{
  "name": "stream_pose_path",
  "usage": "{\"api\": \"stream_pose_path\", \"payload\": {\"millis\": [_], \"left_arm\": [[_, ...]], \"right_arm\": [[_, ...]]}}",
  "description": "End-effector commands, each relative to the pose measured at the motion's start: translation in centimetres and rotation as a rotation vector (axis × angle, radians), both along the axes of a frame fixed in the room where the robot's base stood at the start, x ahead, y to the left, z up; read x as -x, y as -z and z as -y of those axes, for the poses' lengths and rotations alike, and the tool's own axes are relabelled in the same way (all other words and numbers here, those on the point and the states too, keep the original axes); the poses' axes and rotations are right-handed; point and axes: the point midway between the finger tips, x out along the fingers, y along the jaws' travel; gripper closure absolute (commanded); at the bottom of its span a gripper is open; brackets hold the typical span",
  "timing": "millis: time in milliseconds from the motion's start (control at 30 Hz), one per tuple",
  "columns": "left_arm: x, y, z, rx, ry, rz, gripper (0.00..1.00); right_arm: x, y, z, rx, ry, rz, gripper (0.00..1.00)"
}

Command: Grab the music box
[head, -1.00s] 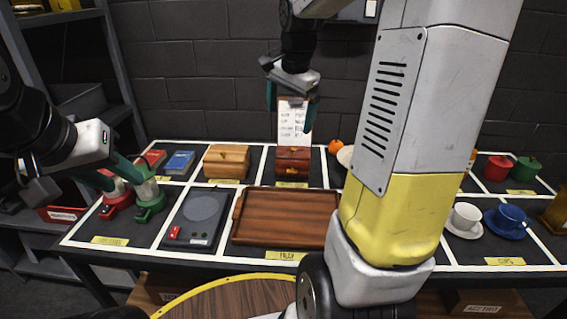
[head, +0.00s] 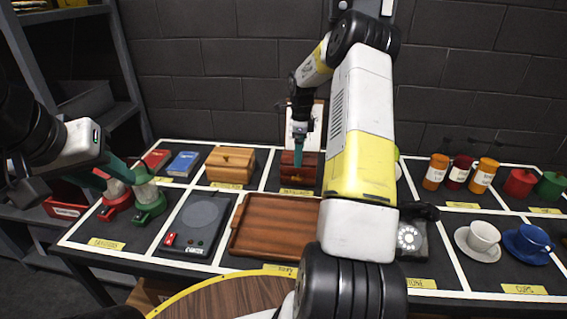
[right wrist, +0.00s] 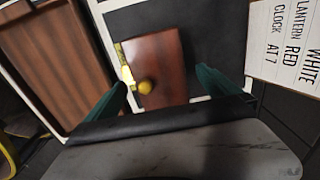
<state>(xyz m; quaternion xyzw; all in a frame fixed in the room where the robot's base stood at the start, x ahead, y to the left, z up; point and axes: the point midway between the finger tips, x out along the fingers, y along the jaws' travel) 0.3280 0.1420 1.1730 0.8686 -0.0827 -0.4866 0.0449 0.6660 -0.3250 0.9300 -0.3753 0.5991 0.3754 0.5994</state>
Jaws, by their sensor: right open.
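Two lidded wooden boxes stand side by side at the back of the table: a light tan box (head: 230,164) and a dark red-brown box (head: 298,174). Their labels are too small to read, so I cannot tell by name which is the music box. My right gripper (head: 301,150) is open over the dark box. In the right wrist view the dark box (right wrist: 157,68), with a yellow round knob, shows beyond and between the spread fingertips (right wrist: 163,92); I see no grip on it. My left gripper (head: 112,178) is open and empty beside the red and green lanterns.
A wooden tray (head: 276,228) and a black hotplate-like device (head: 196,222) lie in front. A written board (right wrist: 287,40) stands behind the dark box. A telephone (head: 409,238), bottles (head: 459,172) and cups (head: 483,236) are to the right.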

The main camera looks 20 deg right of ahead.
Motion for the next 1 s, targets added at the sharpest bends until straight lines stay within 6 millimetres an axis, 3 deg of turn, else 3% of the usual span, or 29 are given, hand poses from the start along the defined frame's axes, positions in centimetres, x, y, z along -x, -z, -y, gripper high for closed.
{"api": "stream_pose_path", "payload": {"millis": [200, 500, 1000], "left_arm": [[0.0, 0.0, 0.0, 0.000, 0.000, 0.000, 0.64], [0.0, 0.0, 0.0, 0.000, 0.000, 0.000, 0.64], [0.0, 0.0, 0.0, 0.000, 0.000, 0.000, 0.64]], "right_arm": [[0.1, 3.0, -0.1, 0.000, 0.000, -0.001, 0.00], [0.0, 3.4, -0.1, 0.001, -0.002, 0.000, 0.02], [-0.1, 3.2, 0.0, 0.002, -0.001, 0.004, 0.96]]}}
